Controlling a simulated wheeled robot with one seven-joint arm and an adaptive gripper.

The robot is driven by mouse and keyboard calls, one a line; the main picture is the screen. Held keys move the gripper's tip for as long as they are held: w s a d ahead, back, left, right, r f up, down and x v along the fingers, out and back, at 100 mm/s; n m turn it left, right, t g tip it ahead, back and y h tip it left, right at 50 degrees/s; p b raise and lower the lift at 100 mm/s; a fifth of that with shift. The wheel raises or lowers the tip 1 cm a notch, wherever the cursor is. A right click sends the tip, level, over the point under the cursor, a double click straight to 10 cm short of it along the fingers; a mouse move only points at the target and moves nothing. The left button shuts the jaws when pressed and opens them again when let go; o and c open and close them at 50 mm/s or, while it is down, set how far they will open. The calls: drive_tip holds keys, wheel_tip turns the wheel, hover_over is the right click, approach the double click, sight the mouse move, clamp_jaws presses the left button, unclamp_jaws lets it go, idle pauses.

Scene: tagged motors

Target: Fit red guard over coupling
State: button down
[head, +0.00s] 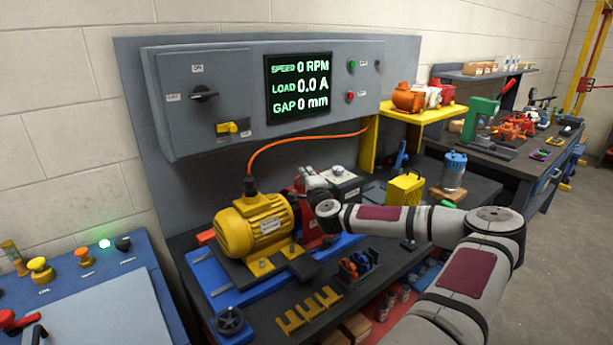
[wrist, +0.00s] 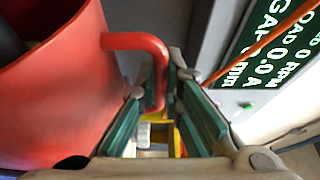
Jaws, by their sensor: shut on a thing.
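The red guard (head: 309,228) stands between the yellow motor (head: 254,226) and a grey-white unit (head: 341,182) on the bench. In the wrist view the guard (wrist: 50,85) fills the left side as a curved red shell with a bent handle. My gripper (head: 314,186) is at the guard's top in the head view. In the wrist view my gripper's green-padded fingers (wrist: 166,98) are shut around the guard's handle (wrist: 153,72). The coupling is hidden; I cannot tell whether the guard rests over it or hangs above.
An orange cable (head: 300,138) arches from the motor to the panel. The display (head: 299,87) reads 0 RPM, 0.0 A, 0 mm. A small tool holder (head: 358,267) and yellow bracket (head: 307,312) lie in front. A yellow box (head: 405,190) and blue-topped cylinder (head: 454,170) stand right.

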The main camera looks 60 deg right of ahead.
drive_tip(key=shift+r, duration=0.1)
drive_tip(key=c, duration=2.2)
unclamp_jaws()
drive_tip(key=shift+f, duration=0.2)
drive_tip(key=o, duration=0.5)
drive_tip(key=shift+r, duration=0.1)
drive_tip(key=shift+s+a, duration=0.1)
drive_tip(key=shift+s, duration=0.1)
drive_tip(key=v, duration=1.1)
drive_tip(key=shift+s+a, duration=0.2)
drive_tip(key=shift+a, duration=0.05)
drive_tip(key=shift+s, duration=0.1)
